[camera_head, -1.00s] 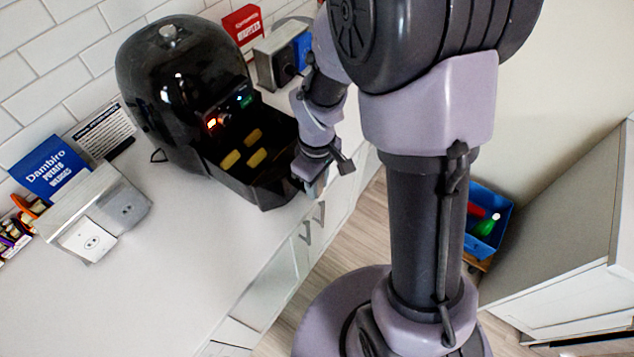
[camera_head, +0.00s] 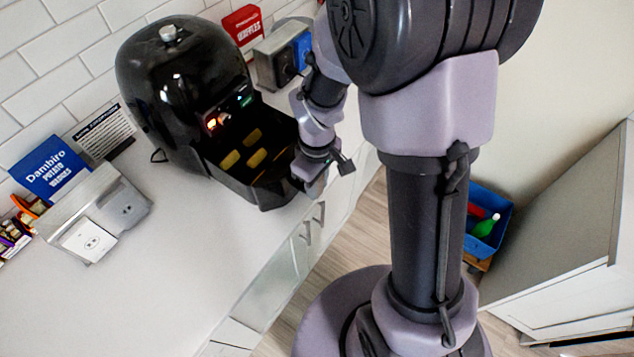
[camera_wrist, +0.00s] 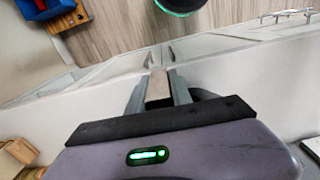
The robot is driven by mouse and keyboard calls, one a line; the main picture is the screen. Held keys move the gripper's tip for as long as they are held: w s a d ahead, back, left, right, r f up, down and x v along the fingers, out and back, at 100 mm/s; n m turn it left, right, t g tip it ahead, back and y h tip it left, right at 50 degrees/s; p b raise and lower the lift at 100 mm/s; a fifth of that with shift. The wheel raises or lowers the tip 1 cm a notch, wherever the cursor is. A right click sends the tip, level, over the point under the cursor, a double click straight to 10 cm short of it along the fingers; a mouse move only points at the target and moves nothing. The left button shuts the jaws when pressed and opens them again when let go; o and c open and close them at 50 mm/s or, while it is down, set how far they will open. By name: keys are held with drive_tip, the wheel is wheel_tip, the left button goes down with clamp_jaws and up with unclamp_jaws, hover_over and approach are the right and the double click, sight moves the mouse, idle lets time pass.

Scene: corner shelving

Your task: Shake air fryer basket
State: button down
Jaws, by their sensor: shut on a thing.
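The black air fryer (camera_head: 165,75) stands on the counter at the left, with small lights glowing on its front. Its dark basket (camera_head: 237,191) is pulled out toward the counter's front edge. Three yellow pieces (camera_head: 257,157) lie apart on the basket floor. My gripper (camera_head: 314,186) is at the basket's front, near the counter edge. In the wrist view my gripper (camera_wrist: 158,90) is shut with its fingers on either side of a brownish block, the basket handle (camera_wrist: 158,84). The fingertips are small and partly hidden in the head view.
A metal box (camera_head: 275,60) and red carton (camera_head: 242,24) stand behind the fryer. A blue Dambiro box (camera_head: 50,168) and a metal holder (camera_head: 85,210) are at the left. The front counter (camera_head: 170,270) is clear. A blue bin (camera_head: 488,210) lies beyond my arm.

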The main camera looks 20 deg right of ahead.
idle(0.5)
drive_tip(key=w+a, duration=0.2)
drive_tip(key=w+a+p, duration=0.1)
drive_tip(key=w+a, duration=0.1)
drive_tip(key=w, duration=0.1)
drive_tip(key=w+a, duration=0.1)
drive_tip(key=w, duration=0.2)
drive_tip(key=shift+a, duration=0.4)
drive_tip(key=c, duration=1.2)
unclamp_jaws()
drive_tip(key=shift+o, duration=0.2)
wheel_tip(320, 180, up, 18)
drive_tip(key=p, duration=0.5)
drive_tip(key=shift+f, duration=0.25)
